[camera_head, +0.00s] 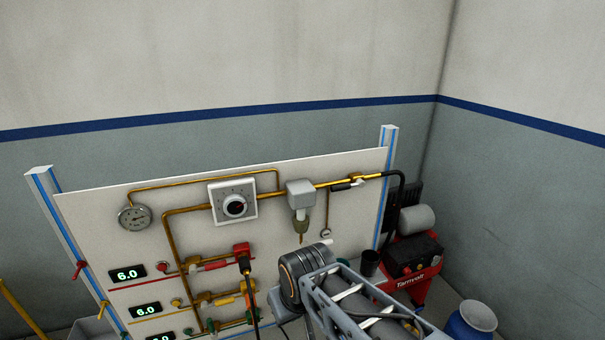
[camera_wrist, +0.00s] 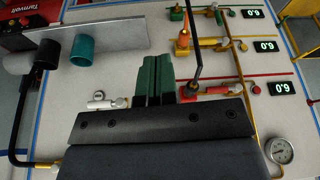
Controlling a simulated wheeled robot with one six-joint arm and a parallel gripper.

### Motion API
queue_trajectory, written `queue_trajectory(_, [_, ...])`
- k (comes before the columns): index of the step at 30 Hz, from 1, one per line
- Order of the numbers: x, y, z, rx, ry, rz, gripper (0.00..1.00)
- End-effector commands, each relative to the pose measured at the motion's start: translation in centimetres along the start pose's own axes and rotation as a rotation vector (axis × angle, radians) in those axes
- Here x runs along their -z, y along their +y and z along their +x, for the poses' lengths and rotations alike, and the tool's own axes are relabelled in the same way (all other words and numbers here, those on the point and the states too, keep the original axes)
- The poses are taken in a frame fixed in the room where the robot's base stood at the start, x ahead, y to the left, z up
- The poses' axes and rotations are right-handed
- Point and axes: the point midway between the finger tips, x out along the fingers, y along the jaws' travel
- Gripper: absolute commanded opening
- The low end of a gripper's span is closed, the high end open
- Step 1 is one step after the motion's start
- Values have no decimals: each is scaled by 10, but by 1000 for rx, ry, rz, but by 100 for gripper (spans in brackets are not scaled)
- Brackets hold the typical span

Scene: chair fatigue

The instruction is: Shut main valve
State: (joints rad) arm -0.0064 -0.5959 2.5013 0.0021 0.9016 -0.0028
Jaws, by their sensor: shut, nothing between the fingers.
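The likely main valve (camera_head: 345,185) sits at the upper right of the white panel, on the brass pipe near the black hose. In the upside-down wrist view, a pale lever (camera_wrist: 105,104) and a round tag (camera_wrist: 98,95) show left of my gripper (camera_wrist: 154,62). The green fingers are together and empty, in front of the panel and apart from that lever in the picture. In the head view my arm hides the fingers.
The panel (camera_head: 100,215) also carries a gauge (camera_head: 135,216), a dial box (camera_head: 233,203), a filter unit (camera_head: 301,195) and red, yellow and green branch valves.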

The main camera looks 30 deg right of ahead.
Motion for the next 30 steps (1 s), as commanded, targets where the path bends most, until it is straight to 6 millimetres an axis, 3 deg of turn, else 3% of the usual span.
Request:
queue_trajectory(11, [0, 0, 0, 0, 0, 0, 0])
queue_trajectory(14, [8, 3, -7, -2, 2, 7, 0])
queue_trajectory(17, [34, 12, -29, -7, 3, 24, 0])
queue_trajectory(20, [75, 36, -64, -17, 4, 53, 0])
queue_trajectory(24, [134, 85, -118, -28, 6, 93, 0])
queue_trajectory(30, [188, 160, -181, -39, 16, 127, 0])
